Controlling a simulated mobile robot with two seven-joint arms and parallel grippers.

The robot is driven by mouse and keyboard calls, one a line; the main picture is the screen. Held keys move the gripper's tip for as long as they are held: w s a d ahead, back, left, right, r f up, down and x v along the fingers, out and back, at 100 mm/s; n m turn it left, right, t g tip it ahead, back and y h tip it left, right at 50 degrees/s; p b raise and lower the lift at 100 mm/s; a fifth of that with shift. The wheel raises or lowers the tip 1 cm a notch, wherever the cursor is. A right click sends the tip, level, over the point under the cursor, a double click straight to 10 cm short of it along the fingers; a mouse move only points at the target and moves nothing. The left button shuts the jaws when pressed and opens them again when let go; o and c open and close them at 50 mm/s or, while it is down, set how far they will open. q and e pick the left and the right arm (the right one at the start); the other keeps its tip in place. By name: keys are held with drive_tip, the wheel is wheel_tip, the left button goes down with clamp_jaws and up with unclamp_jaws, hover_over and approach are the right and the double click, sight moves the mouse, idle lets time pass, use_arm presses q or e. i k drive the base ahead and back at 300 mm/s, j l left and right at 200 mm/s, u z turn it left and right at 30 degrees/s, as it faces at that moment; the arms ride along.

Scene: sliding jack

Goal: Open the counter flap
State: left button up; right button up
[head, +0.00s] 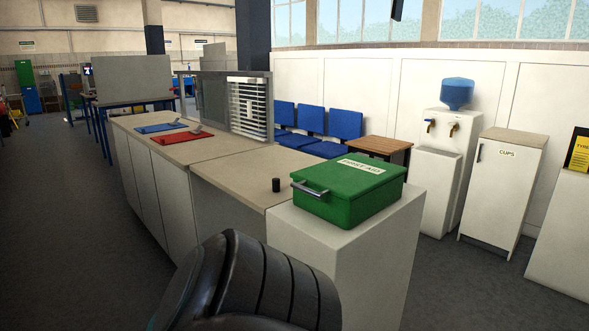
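The counter flap (240,172) is the pale wooden top section between the long counter and the white end cabinet. It lies flat, about level with the counter top (145,128). A small black knob (276,185) stands upright on the flap near its right end, close to the green box. A shaded pale surface shows below the flap's front edge. A dark ribbed part of my own arm fills the bottom middle and hides the lower part of the end cabinet. Neither gripper shows, and nothing of mine is seen touching the flap.
A green first aid box (348,190) with a metal handle sits on the white end cabinet (345,245) beside the flap. A slatted screen (249,108) and red (182,135) and blue (160,127) clipboards stand or lie on the counter. Grey floor (70,230) is free at left.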

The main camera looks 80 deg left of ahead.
sight(260, 179)
drive_tip(key=u, duration=2.75)
drive_tip(key=i+j, duration=0.2)
drive_tip(key=i+z, duration=0.05)
drive_tip(key=i, duration=0.05)
